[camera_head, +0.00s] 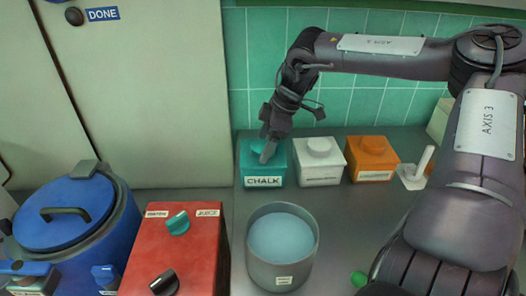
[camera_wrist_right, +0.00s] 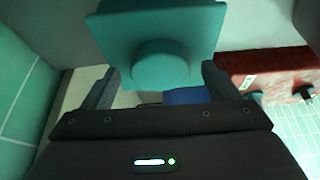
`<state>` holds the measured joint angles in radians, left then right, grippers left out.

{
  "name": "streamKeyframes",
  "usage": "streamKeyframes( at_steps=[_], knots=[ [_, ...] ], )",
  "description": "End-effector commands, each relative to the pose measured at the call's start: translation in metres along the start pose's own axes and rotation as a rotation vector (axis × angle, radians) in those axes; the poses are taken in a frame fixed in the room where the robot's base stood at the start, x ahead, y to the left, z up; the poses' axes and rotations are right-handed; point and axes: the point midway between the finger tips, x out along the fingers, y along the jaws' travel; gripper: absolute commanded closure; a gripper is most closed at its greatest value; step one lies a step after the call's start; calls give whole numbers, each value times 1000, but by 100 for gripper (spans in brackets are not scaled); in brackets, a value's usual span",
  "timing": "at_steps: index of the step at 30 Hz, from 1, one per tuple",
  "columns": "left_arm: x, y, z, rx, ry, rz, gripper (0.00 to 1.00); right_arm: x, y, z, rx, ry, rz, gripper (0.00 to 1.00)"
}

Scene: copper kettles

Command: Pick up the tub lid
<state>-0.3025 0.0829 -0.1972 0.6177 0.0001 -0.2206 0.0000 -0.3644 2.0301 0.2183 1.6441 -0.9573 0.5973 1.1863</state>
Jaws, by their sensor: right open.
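A teal tub labelled CHALK (camera_head: 263,181) stands on the counter against the tiled wall. Its teal lid (camera_head: 246,150) is partly hidden by my right gripper (camera_head: 266,145), which points down over it. In the right wrist view the square teal lid (camera_wrist_right: 120,35) has a round knob (camera_wrist_right: 160,62) in front of my right gripper (camera_wrist_right: 158,85). The two fingers are apart, one to each side of the knob, and hold nothing. I cannot tell whether they touch it. My left gripper is not in view.
A white tub (camera_head: 318,170) and an orange tub (camera_head: 371,168) stand to the right of the teal one. A grey pot of bluish liquid (camera_head: 281,238) is in front. A red box with knobs (camera_head: 172,250) and a blue lidded pot (camera_head: 75,225) are at left.

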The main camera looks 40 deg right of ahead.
Motion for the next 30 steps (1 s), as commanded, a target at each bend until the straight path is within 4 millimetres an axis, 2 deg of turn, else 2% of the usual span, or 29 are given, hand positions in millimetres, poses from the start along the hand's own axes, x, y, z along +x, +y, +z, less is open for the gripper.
streamKeyframes(
  at_steps=[8, 19, 26, 30],
  knots=[
    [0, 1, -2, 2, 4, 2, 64, 3, 0, 0, 0, 1, 1, 19],
    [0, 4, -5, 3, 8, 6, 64, 2, 0, 0, 0, 0, 1, 67],
    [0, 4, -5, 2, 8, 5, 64, 1, 0, -1, 0, 1, 2, 67],
    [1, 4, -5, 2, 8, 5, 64, -12, 1, -7, -2, 1, 4, 67]
  ],
)
